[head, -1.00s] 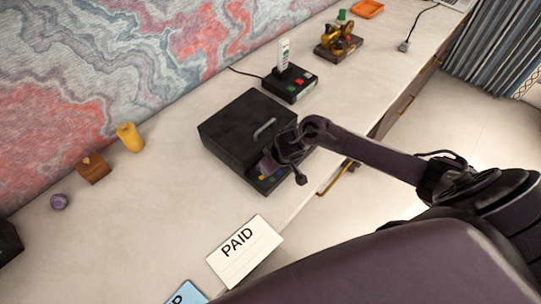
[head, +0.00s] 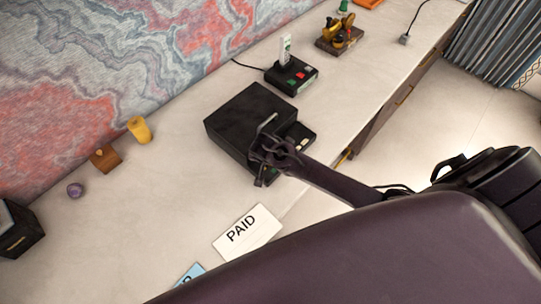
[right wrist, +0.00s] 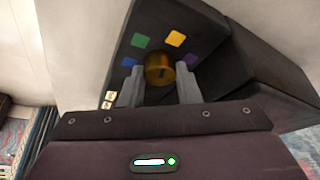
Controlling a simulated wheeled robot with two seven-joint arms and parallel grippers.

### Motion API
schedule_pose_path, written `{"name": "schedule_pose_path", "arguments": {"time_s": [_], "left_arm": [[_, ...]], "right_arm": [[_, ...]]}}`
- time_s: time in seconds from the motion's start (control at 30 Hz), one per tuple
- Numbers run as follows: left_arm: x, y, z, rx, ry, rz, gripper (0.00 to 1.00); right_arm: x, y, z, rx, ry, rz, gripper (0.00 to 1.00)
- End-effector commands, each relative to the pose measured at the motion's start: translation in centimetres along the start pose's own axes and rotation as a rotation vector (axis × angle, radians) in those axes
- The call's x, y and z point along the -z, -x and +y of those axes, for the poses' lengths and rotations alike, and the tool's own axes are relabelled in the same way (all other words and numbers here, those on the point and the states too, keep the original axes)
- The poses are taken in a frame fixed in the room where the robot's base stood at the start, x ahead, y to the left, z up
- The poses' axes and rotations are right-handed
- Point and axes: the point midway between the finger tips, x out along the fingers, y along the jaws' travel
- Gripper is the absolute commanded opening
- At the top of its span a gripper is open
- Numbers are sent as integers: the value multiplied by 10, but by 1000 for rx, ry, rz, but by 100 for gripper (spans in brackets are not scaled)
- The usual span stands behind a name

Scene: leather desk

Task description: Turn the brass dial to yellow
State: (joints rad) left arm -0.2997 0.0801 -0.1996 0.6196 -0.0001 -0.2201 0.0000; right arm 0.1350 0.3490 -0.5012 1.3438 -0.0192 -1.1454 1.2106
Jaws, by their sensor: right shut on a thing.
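The black box (head: 243,116) stands on the desk, with a low front panel (head: 302,134) on its right side. In the right wrist view the brass dial (right wrist: 159,67) sits on the dark panel. Around it are green (right wrist: 141,41), yellow (right wrist: 175,39), blue (right wrist: 128,62) and purple (right wrist: 191,60) patches. My right gripper (right wrist: 160,80) is shut on the dial, one finger on each side. I cannot tell where the dial points. In the head view this gripper (head: 266,160) hides the dial and most of the patches. My left gripper is not in view.
A PAID card (head: 246,232) lies near the front edge. A black button box (head: 291,75) and a brass device (head: 338,38) stand farther back. A yellow cylinder (head: 139,130), a wooden block (head: 103,158) and a purple ball (head: 75,190) line the wall side.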

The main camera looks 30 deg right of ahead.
Motion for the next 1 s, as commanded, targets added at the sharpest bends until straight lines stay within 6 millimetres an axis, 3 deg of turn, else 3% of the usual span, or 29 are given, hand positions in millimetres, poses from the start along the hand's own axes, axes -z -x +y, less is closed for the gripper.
{"name": "schedule_pose_path", "arguments": {"time_s": [0.4,1.0], "left_arm": [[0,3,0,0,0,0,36],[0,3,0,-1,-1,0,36]], "right_arm": [[2,0,-2,-92,-225,2,7],[3,0,-1,-113,-276,4,7]]}}
